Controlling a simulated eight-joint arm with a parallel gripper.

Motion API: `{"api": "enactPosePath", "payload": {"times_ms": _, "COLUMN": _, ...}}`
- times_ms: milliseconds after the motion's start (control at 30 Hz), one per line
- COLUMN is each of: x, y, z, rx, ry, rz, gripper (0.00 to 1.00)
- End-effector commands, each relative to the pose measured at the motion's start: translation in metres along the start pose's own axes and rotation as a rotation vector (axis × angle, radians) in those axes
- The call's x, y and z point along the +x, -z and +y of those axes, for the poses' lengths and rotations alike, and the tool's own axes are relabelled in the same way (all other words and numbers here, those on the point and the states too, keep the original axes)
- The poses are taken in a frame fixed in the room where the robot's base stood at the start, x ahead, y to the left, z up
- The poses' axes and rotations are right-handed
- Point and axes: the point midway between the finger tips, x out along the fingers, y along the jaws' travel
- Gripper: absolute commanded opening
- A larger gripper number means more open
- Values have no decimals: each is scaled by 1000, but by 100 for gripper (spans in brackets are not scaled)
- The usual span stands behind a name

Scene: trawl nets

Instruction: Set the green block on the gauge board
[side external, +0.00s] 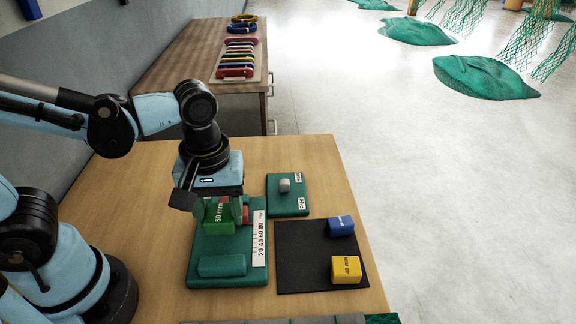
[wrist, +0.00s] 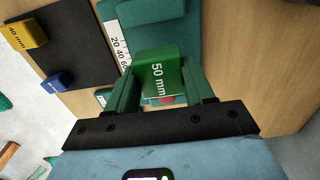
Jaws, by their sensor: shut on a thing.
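The green block (side external: 219,218), marked 50 mm, is held between the fingers of my gripper (side external: 224,205). In the wrist view the green block (wrist: 158,72) sits between both green fingers of my gripper (wrist: 162,85). The gauge board (side external: 205,247) is a green board with a white scale strip (side external: 260,238) along its right side and a raised green bar (side external: 222,265) near its front. The block is over the back part of the board; I cannot tell whether it touches. The gauge board also shows in the wrist view (wrist: 195,35), beyond the block.
A black mat (side external: 292,262) right of the board holds a blue block (side external: 341,226) and a yellow block (side external: 346,270). A small green board (side external: 290,204) with a grey piece (side external: 285,185) lies behind. A bit of red shows beside my gripper. Bare wood lies left of the board.

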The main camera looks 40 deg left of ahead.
Motion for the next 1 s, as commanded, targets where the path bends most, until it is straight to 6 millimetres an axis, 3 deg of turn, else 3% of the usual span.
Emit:
{"api": "enactPosePath", "payload": {"times_ms": 500, "x": 43, "y": 0, "z": 1, "rx": 0, "ry": 0, "rz": 0, "gripper": 21}}
{"api": "enactPosePath", "payload": {"times_ms": 1000, "x": 50, "y": 0, "z": 0, "rx": 0, "ry": 0, "rz": 0, "gripper": 21}}
